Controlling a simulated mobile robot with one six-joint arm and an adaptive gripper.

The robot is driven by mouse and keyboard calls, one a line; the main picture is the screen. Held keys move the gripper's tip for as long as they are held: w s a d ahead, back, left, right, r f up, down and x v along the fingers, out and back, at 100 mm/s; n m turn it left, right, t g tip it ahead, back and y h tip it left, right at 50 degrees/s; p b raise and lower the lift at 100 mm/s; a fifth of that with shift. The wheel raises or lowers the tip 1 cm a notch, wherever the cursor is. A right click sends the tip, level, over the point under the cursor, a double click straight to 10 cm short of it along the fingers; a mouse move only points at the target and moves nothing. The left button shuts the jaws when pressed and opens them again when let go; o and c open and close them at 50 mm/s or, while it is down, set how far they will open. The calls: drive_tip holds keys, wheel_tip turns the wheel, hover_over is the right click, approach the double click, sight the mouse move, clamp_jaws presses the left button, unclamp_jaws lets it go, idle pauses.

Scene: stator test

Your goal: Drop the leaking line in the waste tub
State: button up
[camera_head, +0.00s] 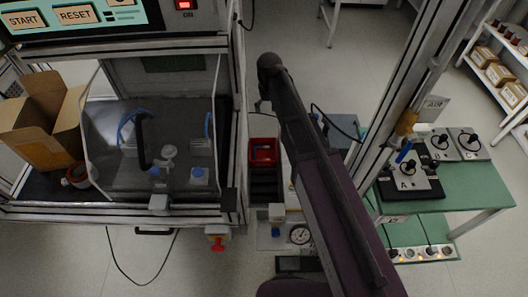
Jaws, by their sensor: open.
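Blue curved tubing (127,126) shows inside the clear-walled test cabinet on the left, behind a dark handle. A second short blue piece (207,127) stands near the cabinet's right side. I cannot tell which is the leaking line, and no leak is visible. A red open bin (263,150) stands right of the cabinet, partly beside my arm. I cannot tell which is the waste tub. My dark arm crosses the middle, and my gripper is hidden from view.
An open cardboard box (47,122) leans at the cabinet's left. A gauge (299,234) shows below the red bin. A green table (455,187) on the right holds boxes with black knobs. A metal post stands between my arm and that table.

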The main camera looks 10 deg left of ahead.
wheel_tip(320, 180, up, 18)
drive_tip(key=s+p, duration=0.1)
drive_tip(key=p, duration=1.6)
drive_tip(key=shift+s+f, duration=0.15)
drive_tip(key=shift+s, duration=0.15)
idle(0.6)
